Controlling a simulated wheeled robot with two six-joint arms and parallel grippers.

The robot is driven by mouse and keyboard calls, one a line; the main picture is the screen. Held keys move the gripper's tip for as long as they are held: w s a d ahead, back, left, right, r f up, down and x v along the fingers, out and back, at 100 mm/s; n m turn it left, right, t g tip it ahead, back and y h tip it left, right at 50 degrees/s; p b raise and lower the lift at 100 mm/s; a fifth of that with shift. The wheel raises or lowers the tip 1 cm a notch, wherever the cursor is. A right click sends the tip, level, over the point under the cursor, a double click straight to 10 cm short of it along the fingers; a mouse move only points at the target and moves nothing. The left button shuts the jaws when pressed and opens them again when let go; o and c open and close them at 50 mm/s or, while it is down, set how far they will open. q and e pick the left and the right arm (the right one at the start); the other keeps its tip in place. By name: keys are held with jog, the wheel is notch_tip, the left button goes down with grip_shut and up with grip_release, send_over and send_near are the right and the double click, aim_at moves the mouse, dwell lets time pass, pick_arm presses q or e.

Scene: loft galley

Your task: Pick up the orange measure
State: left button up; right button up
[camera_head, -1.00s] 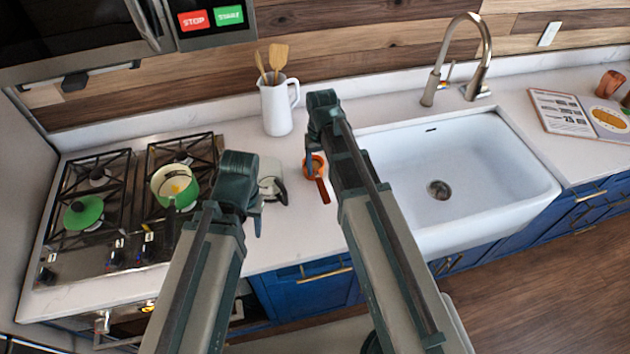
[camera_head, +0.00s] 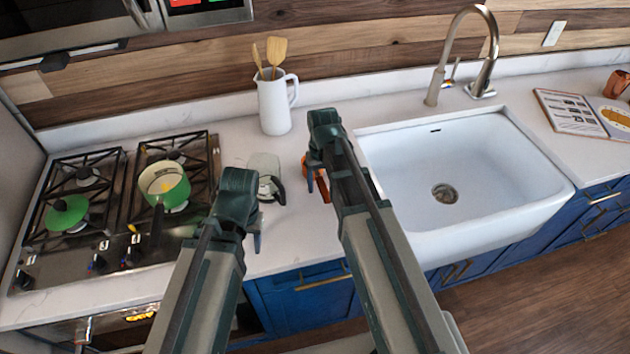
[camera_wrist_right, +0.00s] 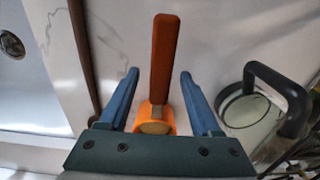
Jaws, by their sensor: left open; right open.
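The orange measure (camera_head: 321,187) is on the white counter left of the sink, mostly hidden behind my right gripper (camera_head: 314,178) in the head view. In the right wrist view its red-brown handle (camera_wrist_right: 164,60) points up the picture and its orange cup (camera_wrist_right: 154,120) shows low between the fingers. My right gripper (camera_wrist_right: 158,92) is open, with one blue finger on each side of the measure and gaps visible to both. My left gripper (camera_head: 256,232) appears over the counter's front, left of the measure, open and empty.
A clear container with a black handle (camera_head: 271,187) stands just left of the measure; it also shows in the right wrist view (camera_wrist_right: 245,108). A white pitcher (camera_head: 274,108) with wooden utensils is behind. The sink (camera_head: 450,160) is right; the stove with a green pot (camera_head: 166,186) is left.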

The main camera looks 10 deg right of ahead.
jog(key=shift+f, duration=0.7)
jog(key=shift+r, duration=0.1)
grip_shut()
dwell(0.8)
